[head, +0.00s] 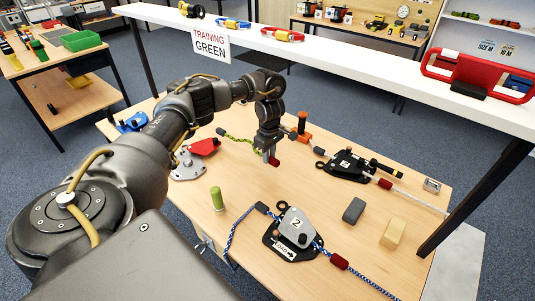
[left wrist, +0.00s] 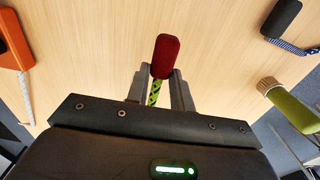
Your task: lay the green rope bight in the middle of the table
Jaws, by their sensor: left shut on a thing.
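The green rope (head: 240,140) has a black-and-green pattern, and in the head view it runs left from my left gripper (head: 268,153) to a dark end. My left gripper is shut on the rope near its dark red end cap (head: 273,161), above the wooden table (head: 245,190). In the left wrist view a short piece of the green rope (left wrist: 154,92) shows between the fingers of my left gripper (left wrist: 160,92), with the red cap (left wrist: 166,56) sticking out beyond them. The gripper hides part of the rope. My right gripper is not in view.
A device marked 2 (head: 297,227) with blue rope stands at the front, a black device (head: 345,165) at the right. A green cylinder (head: 217,198), grey block (head: 353,210) and tan block (head: 392,232) stand nearby. A white shelf (head: 350,55) spans the back. Mid-table is mostly clear.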

